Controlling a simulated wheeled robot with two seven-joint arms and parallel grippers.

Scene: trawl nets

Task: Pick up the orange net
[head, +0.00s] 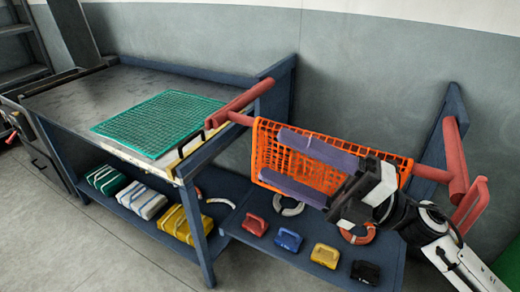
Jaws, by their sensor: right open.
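The orange net (300,169) hangs as an open mesh sheet between a blue bench on the left and a blue post on the right. A red bar end (239,103) shows at its upper left. My right gripper (274,155) reaches in from the lower right. Its two purple fingers are spread apart in front of the net, one above the other, with orange mesh visible between them. Whether the fingers touch the net cannot be told. The gripper hides part of the net's right side. My left gripper is not in view.
A green net (155,120) lies flat on the dark bench top (75,95). Folded striped bundles (142,199) sit on the shelf below. Red, blue, yellow and black handled blocks (288,239) and rings stand on the low shelf under the orange net. A red post (455,160) stands at right.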

